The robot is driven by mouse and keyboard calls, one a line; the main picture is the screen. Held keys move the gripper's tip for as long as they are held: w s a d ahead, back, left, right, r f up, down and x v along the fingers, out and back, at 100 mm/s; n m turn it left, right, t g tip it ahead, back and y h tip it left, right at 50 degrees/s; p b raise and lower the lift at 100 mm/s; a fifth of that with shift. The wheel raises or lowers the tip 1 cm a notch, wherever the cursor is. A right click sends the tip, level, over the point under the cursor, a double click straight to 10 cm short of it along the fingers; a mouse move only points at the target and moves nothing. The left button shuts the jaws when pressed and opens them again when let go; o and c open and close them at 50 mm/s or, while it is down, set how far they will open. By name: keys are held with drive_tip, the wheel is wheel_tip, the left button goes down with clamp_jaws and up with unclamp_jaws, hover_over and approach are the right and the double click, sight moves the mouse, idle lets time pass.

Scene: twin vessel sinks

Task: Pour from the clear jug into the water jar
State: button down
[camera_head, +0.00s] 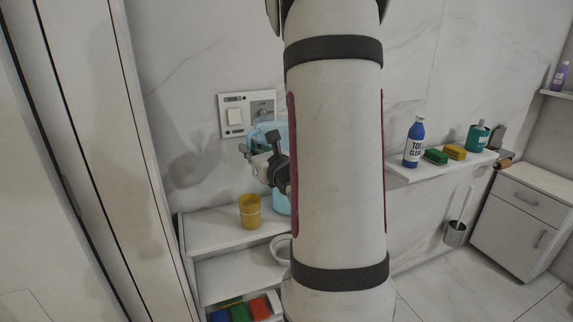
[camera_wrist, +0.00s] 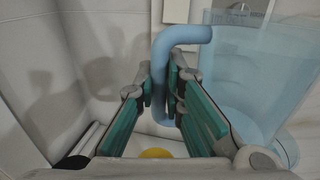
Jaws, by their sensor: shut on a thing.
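The clear jug (camera_wrist: 250,60) is pale blue and see-through. In the wrist view it fills the right side, and its thick blue handle (camera_wrist: 183,36) runs down between my fingers. My gripper (camera_wrist: 168,92) is shut on that handle. In the head view my gripper (camera_head: 263,162) is above the white shelf, with part of the jug (camera_head: 266,132) behind it near the wall. A light-blue piece (camera_head: 281,203) shows low beside my arm, at shelf height; it may be the water jar, but my arm hides most of it.
A yellow cup (camera_head: 250,210) stands on the white shelf (camera_head: 205,232), left of the light-blue piece. A white bowl (camera_head: 281,250) and colored boxes are lower. A switch panel (camera_head: 247,112) is on the wall. A blue bottle (camera_head: 414,142) and sponges stand on the right ledge.

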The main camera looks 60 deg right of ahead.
drive_tip(key=shift+r, duration=0.2)
drive_tip(key=r+m+p, duration=0.1)
drive_tip(key=p, duration=0.2)
drive_tip(key=shift+s+a+r, duration=0.1)
drive_tip(key=shift+a, duration=0.05)
drive_tip(key=shift+r+m+p, duration=0.1)
drive_tip(key=shift+m+p, duration=0.3)
drive_tip(key=shift+p, duration=0.25)
drive_tip(key=shift+r+m+p, duration=0.2)
drive_tip(key=shift+m+p, duration=0.1)
drive_tip(key=shift+p, duration=0.35)
drive_tip(key=shift+r+m+g+p, duration=0.3)
drive_tip(key=shift+r+m+p, duration=0.55)
drive_tip(key=shift+p, duration=0.9)
drive_tip(key=shift+r+m+y+p, duration=0.3)
drive_tip(key=shift+r+m+p, duration=0.2)
drive_tip(key=shift+p, duration=0.85)
idle(3.0)
